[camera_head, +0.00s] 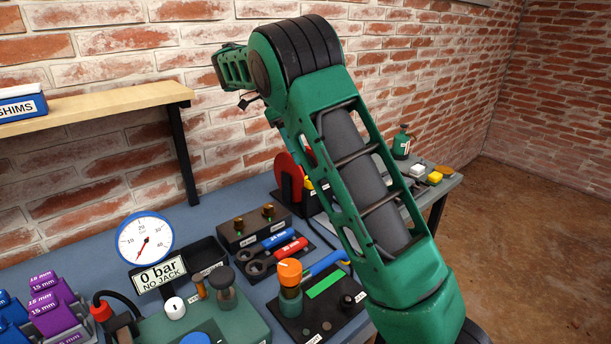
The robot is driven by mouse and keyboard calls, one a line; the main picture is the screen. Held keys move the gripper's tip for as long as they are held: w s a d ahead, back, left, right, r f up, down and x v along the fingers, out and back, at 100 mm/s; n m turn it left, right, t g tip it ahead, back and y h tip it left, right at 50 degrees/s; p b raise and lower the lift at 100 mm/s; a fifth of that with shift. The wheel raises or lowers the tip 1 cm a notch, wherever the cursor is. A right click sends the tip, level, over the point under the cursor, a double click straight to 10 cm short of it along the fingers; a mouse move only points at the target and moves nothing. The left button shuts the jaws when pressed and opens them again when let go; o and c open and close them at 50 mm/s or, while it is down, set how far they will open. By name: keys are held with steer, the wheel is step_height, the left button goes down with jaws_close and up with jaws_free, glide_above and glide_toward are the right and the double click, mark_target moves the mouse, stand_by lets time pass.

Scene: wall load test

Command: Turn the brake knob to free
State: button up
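No knob that I can read as marked brake or free shows clearly. A red disc (287,177) on a black stand is at the back of the bench, partly hidden behind my arm, with a bit of yellow beside it. An orange knob (289,270) stands upright on a black panel (322,325) at the front. A small black knob (347,301) is on the same panel; its label is too small to read. My green arm crosses the middle of the view and bends at the top. My gripper cannot be made out, so its state does not show.
Red and blue handled tools (284,246), a block with brass fittings (252,227) and purple blocks (52,308) crowd the blue-grey bench (225,200). A shelf (90,108) overhangs the left.

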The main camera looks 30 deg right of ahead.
steer(key=shift+x, duration=4.3)
steer(key=shift+c, duration=0.5)
